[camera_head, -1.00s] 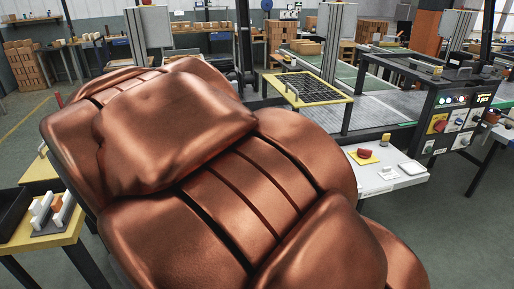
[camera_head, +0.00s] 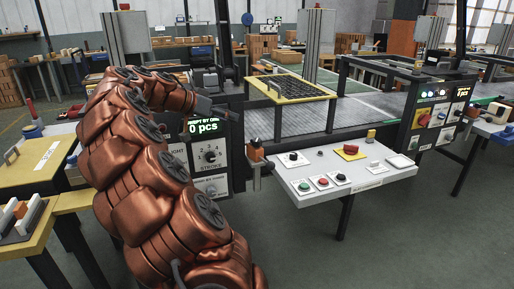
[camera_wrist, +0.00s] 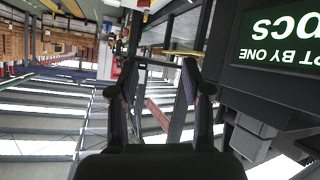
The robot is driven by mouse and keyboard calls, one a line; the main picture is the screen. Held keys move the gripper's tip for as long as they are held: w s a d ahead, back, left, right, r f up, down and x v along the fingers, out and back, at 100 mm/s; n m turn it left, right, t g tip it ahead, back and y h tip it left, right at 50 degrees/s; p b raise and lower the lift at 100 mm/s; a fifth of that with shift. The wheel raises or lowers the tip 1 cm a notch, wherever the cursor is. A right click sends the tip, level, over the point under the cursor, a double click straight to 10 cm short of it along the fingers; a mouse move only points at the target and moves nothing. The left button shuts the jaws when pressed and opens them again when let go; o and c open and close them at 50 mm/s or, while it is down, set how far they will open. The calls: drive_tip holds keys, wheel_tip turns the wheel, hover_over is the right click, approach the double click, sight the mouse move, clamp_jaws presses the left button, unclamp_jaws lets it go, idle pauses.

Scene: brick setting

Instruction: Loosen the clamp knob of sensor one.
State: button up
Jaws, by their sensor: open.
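A small orange and dark sensor-like part (camera_head: 255,149) stands on a bracket at the left end of the white control shelf in the head view. A second small orange part (camera_head: 371,135) sits at the shelf's back right. I cannot tell which is sensor one, and no clamp knob shows clearly. My gripper (camera_head: 212,108) is up beside the counter display (camera_head: 204,126), left of the first orange part and apart from it. In the wrist view my gripper (camera_wrist: 160,82) is open, with nothing between its fingers. The display (camera_wrist: 283,45) shows upside down at right there.
The panel under the display carries a stroke dial (camera_head: 210,156). The white control shelf (camera_head: 350,173) holds several buttons and a red emergency stop (camera_head: 351,148). A yellow-framed tray (camera_head: 290,99) sits above the conveyor. Yellow tables (camera_head: 38,165) stand at left. Floor in front is clear.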

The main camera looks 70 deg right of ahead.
drive_tip(key=d+f+m+h+b, duration=0.1)
drive_tip(key=d+f+m+b, duration=0.2)
drive_tip(key=d, duration=0.6)
approach(256, 140)
drive_tip(key=x, duration=0.3)
drive_tip(key=shift+g, duration=0.4)
drive_tip(key=p+x, duration=0.3)
drive_tip(key=x, duration=0.3)
drive_tip(key=shift+d, duration=0.2)
drive_tip(key=shift+s+d+f+p, duration=0.25)
drive_tip(key=shift+d+f+p, duration=0.1)
drive_tip(key=shift+d, duration=0.05)
drive_tip(key=c, duration=0.9)
